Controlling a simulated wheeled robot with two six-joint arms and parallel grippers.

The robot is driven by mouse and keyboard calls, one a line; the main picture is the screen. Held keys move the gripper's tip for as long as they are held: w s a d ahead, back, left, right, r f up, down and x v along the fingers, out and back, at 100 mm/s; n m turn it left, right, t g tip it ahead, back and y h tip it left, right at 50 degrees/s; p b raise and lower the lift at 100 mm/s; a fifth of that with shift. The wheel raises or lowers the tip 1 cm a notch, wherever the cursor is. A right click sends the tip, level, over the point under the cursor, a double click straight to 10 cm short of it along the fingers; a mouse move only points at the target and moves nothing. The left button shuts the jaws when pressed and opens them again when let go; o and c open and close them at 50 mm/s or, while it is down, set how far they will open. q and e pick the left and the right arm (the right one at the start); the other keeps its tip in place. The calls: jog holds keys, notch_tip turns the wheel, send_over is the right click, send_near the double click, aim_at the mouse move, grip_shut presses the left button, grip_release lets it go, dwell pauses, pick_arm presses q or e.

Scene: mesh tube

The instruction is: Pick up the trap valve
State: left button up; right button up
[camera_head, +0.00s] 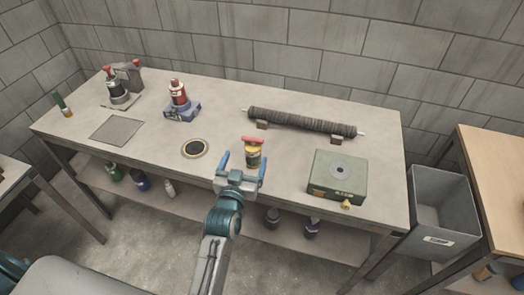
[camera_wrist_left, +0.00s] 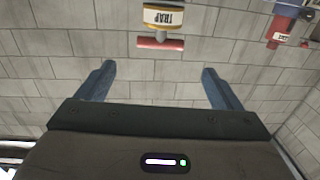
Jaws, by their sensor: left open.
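My right gripper is not in view.
On the workbench (camera_head: 225,105) are a dark mesh tube (camera_head: 300,121) on supports, a green box (camera_head: 334,180), a black disc (camera_head: 194,148), a red-topped unit (camera_head: 179,95) and a dark red-topped valve (camera_head: 117,90). A grey bin (camera_head: 440,200) stands at the right.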

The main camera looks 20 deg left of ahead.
aim_at(252, 139)
pick_arm(q)
jog(key=w, duration=0.4)
jog(key=shift+w+a, duration=0.25)
jog(key=shift+a, duration=0.1)
jog(key=w+p, duration=0.1)
jog(key=w, duration=0.4)
jog(key=shift+d, duration=0.1)
jog(key=shift+w+f, duration=0.15)
jog(key=shift+w, duration=0.05)
jog(key=shift+s, duration=0.1)
jog(key=shift+c, duration=1.1)
jog(key=c, duration=1.1)
jog(key=shift+c, duration=0.8)
